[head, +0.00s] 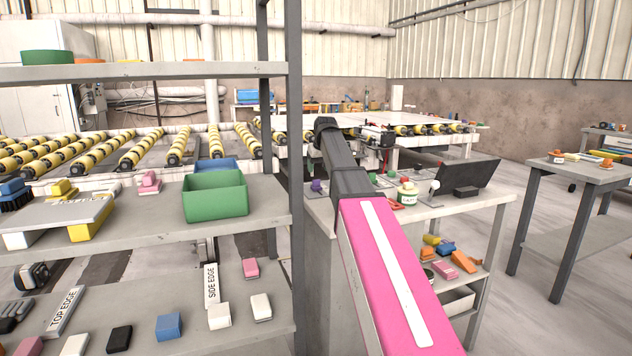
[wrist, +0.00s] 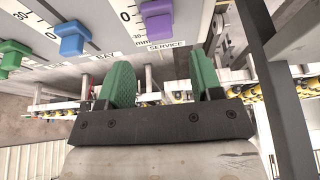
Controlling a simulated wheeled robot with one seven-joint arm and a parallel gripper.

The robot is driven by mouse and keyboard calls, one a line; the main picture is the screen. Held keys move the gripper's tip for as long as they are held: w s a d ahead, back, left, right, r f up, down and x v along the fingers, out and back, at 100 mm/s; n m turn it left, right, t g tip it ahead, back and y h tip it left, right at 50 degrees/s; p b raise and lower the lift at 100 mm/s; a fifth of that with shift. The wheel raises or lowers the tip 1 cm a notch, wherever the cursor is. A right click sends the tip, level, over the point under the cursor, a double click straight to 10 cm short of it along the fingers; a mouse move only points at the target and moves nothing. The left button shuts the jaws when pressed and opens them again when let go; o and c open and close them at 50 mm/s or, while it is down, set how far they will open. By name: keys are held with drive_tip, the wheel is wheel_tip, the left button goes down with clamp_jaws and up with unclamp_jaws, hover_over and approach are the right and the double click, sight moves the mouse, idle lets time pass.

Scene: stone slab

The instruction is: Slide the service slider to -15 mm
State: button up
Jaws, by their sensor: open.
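The service slider's purple knob (wrist: 157,18) is at the top middle of the wrist view, above the label SERVICE (wrist: 166,46). It sits close to the 0 mark on the panel (wrist: 112,12); its exact reading cannot be told. My gripper (wrist: 161,76) is open, its two green fingers spread with nothing between them. The fingertips point up the picture towards the panel, just below the SERVICE label and apart from the knob.
A blue knob (wrist: 73,38) labelled BAY and a green knob (wrist: 13,55) stand left of the purple one. A grey post (wrist: 265,60) is close to the right finger. In the head view, a shelf upright (head: 296,200) is just left of my arm; the workbench (head: 470,205) holds small items.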

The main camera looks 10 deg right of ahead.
sight(316, 180)
drive_tip(key=x, duration=0.7)
drive_tip(key=shift+f, duration=0.15)
clamp_jaws()
drive_tip(key=shift+w+a, duration=0.25)
drive_tip(key=shift+w, duration=0.95)
unclamp_jaws()
drive_tip(key=shift+s, duration=0.1)
drive_tip(key=v, duration=1)
drive_tip(key=shift+r, duration=0.4)
drive_tip(key=shift+s, duration=0.1)
